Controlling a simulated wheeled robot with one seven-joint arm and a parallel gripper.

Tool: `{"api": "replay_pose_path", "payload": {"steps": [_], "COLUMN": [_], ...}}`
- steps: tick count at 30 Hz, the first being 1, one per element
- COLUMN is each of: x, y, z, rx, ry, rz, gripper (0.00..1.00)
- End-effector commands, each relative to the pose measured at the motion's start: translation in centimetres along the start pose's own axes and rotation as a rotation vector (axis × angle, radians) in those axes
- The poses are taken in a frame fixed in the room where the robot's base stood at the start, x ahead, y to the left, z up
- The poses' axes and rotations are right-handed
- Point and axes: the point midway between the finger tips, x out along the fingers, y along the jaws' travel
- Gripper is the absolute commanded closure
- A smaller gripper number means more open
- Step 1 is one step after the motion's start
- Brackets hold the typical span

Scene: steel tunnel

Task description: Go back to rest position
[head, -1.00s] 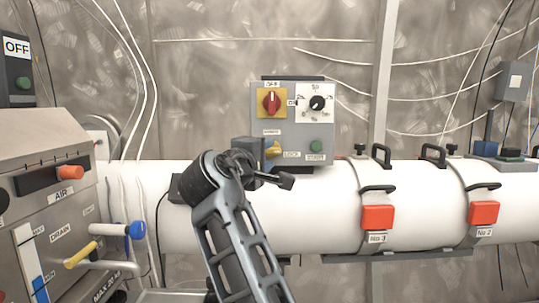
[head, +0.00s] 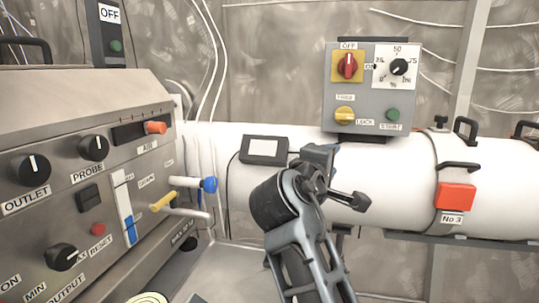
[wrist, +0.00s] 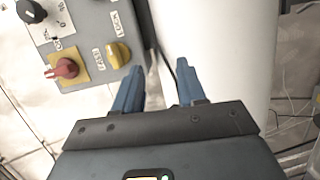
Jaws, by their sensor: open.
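My gripper (wrist: 157,90) shows in the wrist view with two blue fingers spread apart and nothing between them. In the head view my gripper (head: 322,155) is partly hidden behind my own wrist and is in front of the white pipe (head: 395,180). The grey control box (head: 360,110) is just above and to the right of it, with a red knob (head: 347,66), a black dial (head: 398,67), a yellow knob (head: 345,115) and a green button (head: 393,115). In the wrist view the yellow knob (wrist: 118,55) lies left of the fingers, apart from them.
A metal panel (head: 60,130) with knobs and a blue-ended lever (head: 208,185) stands at the left. A small box with a pale screen (head: 263,149) sits by the pipe. A clamp with a red block (head: 455,196) labelled No 3 is at the right.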

Motion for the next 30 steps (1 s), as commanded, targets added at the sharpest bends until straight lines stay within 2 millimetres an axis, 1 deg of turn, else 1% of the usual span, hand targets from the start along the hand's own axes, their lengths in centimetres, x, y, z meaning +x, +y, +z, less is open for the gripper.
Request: {"api": "replay_pose_path", "payload": {"steps": [1,3,5,6,8,9,11,12,15,17,18,20,24,29,30], "x": [-0.3,-0.9,-1.6,-2.2,-3.1,-3.8,-5.0,-5.8,-8.2,-9.7,-10.8,-12.5,-16.6,-21.5,-22.8], "y": [-3.0,-6.3,-9.0,-10.8,-13.3,-14.9,-17.1,-18.5,-21.8,-23.4,-24.5,-25.9,-28.4,-29.8,-30.0], "z": [0.8,1.8,2.6,3.3,4.4,5.1,6.2,7.0,9.2,10.6,11.5,12.9,16.3,20.2,21.2], "rx": [0.004,0.026,0.049,0.065,0.092,0.111,0.143,0.166,0.227,0.268,0.295,0.339,0.45,0.591,0.628], "ry": [0.031,0.078,0.118,0.143,0.177,0.199,0.232,0.252,0.297,0.321,0.335,0.355,0.389,0.41,0.412], "rz": [-0.022,-0.047,-0.07,-0.086,-0.113,-0.13,-0.158,-0.176,-0.226,-0.256,-0.276,-0.307,-0.377,-0.452,-0.47], "gripper": [0.6,0.6,0.6,0.6,0.6,0.6,0.6,0.6,0.6,0.6,0.6,0.6,0.6,0.6,0.6]}}
